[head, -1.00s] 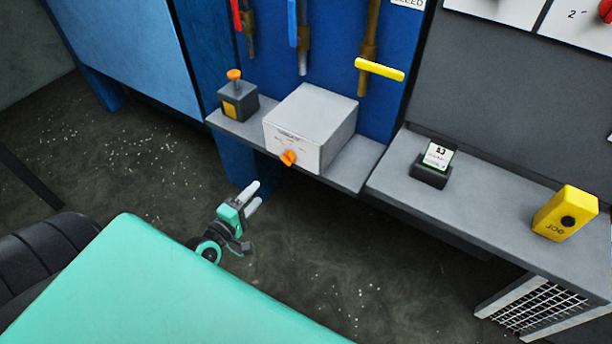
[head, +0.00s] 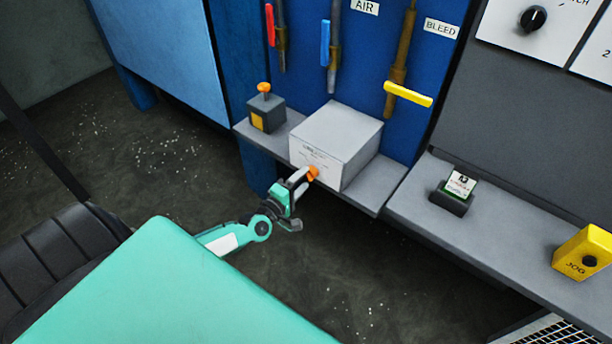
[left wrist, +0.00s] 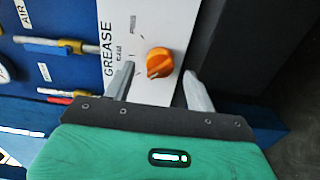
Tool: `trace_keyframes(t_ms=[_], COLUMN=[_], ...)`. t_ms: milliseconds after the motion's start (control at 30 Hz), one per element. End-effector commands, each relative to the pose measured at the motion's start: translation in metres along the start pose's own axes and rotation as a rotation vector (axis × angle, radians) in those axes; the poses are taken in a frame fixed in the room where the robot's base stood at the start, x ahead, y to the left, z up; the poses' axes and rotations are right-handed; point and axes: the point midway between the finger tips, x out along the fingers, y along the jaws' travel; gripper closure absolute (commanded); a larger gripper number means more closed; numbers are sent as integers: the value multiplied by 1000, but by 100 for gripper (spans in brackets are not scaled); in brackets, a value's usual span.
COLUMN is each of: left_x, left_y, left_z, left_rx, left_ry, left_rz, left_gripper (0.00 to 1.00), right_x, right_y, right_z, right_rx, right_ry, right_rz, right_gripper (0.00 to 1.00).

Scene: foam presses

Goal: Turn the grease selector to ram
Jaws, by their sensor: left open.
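The grease selector is a grey box (head: 340,138) on the shelf in the head view, with an orange knob (head: 313,173) on its front face. In the left wrist view the white front panel (left wrist: 148,25) reads GREASE, with smaller position labels beside the orange knob (left wrist: 160,63). My left gripper (head: 301,179) is open right at the knob. In the left wrist view its two fingers (left wrist: 158,84) stand on either side of the knob, with gaps visible. I cannot tell exactly which label the knob points to. My right gripper is not in view.
A dark box with an orange button (head: 265,108) stands left of the selector on the shelf (head: 376,192). Yellow (head: 408,94), blue (head: 325,43) and red (head: 270,25) valve handles are on the panel behind. A card holder (head: 453,201) and yellow JOG box (head: 582,253) stand to the right.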

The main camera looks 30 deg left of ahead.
Motion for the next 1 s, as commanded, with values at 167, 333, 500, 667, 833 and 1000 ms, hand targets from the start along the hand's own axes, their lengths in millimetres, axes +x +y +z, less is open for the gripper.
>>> trace_keyframes(t_ms=[167,333,500,667,833,1000], left_x=[17,23,24,23,23,23], left_y=[0,-1,-1,-1,-1,-1], left_z=[0,0,0,0,0,0], left_rx=[0,-1,0,0,0,7], left_ry=[0,0,0,0,0,0], left_rz=[0,-1,-1,-1,-1,-2], left_gripper=[44,44,44,57,88,88], right_x=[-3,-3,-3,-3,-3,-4], right_y=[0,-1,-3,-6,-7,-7], right_z=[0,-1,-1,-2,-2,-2], right_rx=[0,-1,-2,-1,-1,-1], right_ry=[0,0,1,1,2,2], right_rz=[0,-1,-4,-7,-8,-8], right_gripper=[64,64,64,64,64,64])
